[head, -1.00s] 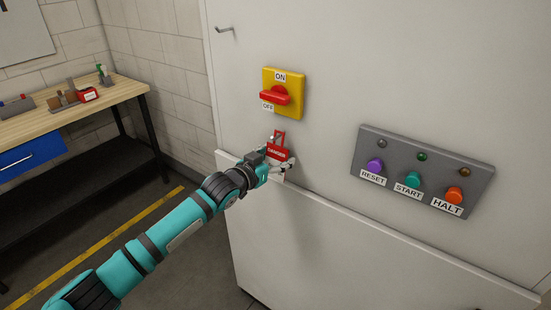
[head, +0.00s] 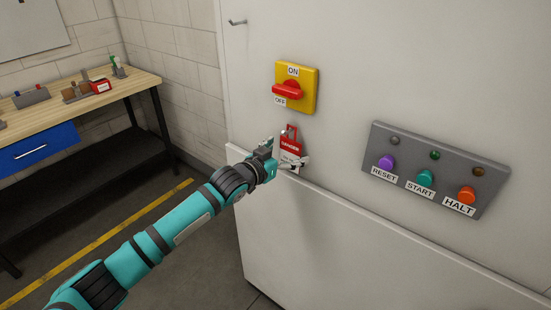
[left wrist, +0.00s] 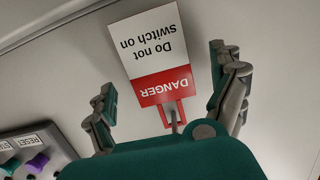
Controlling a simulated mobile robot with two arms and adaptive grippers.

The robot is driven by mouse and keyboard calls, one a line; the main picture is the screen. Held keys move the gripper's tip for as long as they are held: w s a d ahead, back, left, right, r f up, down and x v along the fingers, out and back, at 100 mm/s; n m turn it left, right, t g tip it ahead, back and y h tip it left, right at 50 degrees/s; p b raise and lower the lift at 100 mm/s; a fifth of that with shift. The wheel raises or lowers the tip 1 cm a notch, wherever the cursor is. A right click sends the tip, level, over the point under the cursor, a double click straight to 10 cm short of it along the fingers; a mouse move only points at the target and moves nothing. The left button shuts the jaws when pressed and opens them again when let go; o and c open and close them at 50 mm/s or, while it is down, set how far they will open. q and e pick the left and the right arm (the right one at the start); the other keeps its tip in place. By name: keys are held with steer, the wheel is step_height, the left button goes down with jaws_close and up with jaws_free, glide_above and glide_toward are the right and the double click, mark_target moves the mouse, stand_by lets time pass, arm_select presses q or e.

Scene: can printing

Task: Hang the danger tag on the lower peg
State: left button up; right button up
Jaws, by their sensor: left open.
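The danger tag (head: 290,147), red and white with a red loop at its top, is upright against the grey cabinet front below the yellow switch. In the left wrist view the tag (left wrist: 158,55) appears upside down. A small grey peg (left wrist: 174,122) shows at its red loop and seems to pass through it. My left gripper (head: 286,154) is open, with its fingers spread on either side of the tag and apart from it in the left wrist view (left wrist: 163,78). The tag's lower part is partly hidden by a finger in the head view. My right gripper is not in view.
The yellow switch (head: 308,90) with a red handle is just above the tag. A grey panel (head: 408,143) with purple, teal and orange buttons is to the right. A hook-like peg (head: 238,22) is at upper left. A cabinet ledge (head: 380,236) runs below. A workbench (head: 133,82) stands left.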

arm_select(q)
steer(key=v, duration=1.1)
steer(key=a+f+n+g+y, duration=0.15)
steer(key=a+f, duration=0.35)
steer(key=f, duration=0.7)
steer(key=a+f+n+y, duration=0.2)
steer(key=a+f+y, duration=0.15)
steer(key=f, duration=0.85)
steer(key=s+a+f+g+y+b, duration=0.1)
steer(key=s+a+f, duration=0.25)
steer(key=f, duration=0.45)
steer(key=s+a+f+g+y, duration=0.1)
steer(key=s+a+f, duration=0.1)
steer(key=s+f, duration=0.5)
steer(key=s+a+f+n+g+y, duration=0.1)
steer(key=s+a+f+g, duration=0.1)
steer(key=s+f, duration=0.65)
steer(key=s+a+f+g, duration=0.2)
steer(key=s+f, duration=0.6)
steer(key=f, duration=0.2)
steer(key=s+f+g, duration=0.2)
steer(key=s+f, duration=0.2)
steer(key=s, duration=1)
steer(key=s+f+g+y+b, duration=0.1)
steer(key=s+f, duration=0.4)
steer(key=s, duration=0.9)
steer(key=shift+d+g, duration=0.15)
steer(key=shift+g, duration=0.6)
